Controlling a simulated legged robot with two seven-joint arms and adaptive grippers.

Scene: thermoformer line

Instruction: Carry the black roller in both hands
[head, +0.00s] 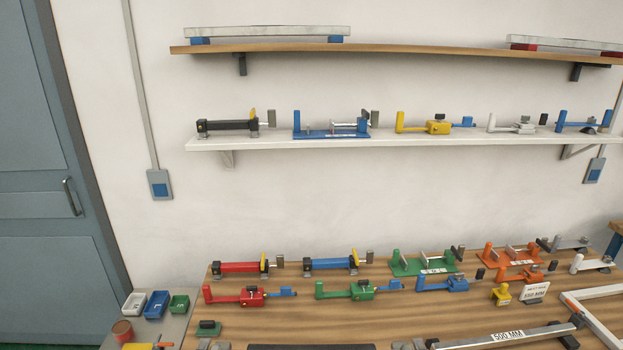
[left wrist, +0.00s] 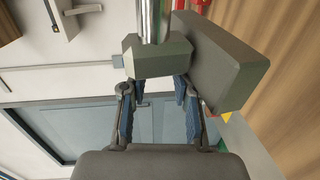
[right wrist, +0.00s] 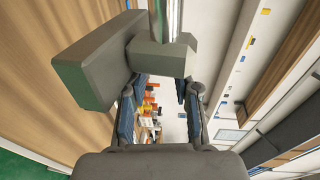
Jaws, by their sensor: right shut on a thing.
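The black roller (head: 312,347) shows only as a dark strip at the bottom edge of the head view; most of it is cut off. In the left wrist view, my left gripper (left wrist: 158,85) has its blue-padded fingers apart at a grey block (left wrist: 160,57), with a shiny rod beyond it. The block hides the fingertips, so its hold is unclear. In the right wrist view, my right gripper (right wrist: 162,80) is shut at a similar grey block (right wrist: 165,55), which appears to be an end of the roller. Neither gripper shows clearly in the head view.
Several coloured clamps, such as a red one (head: 240,267), stand on the wooden table (head: 390,318). A bar labelled 500 MM (head: 508,336) and a white frame (head: 597,325) lie at right. Small bins (head: 157,304) are at left. A door (head: 50,190) is far left; shelves (head: 380,140) line the wall.

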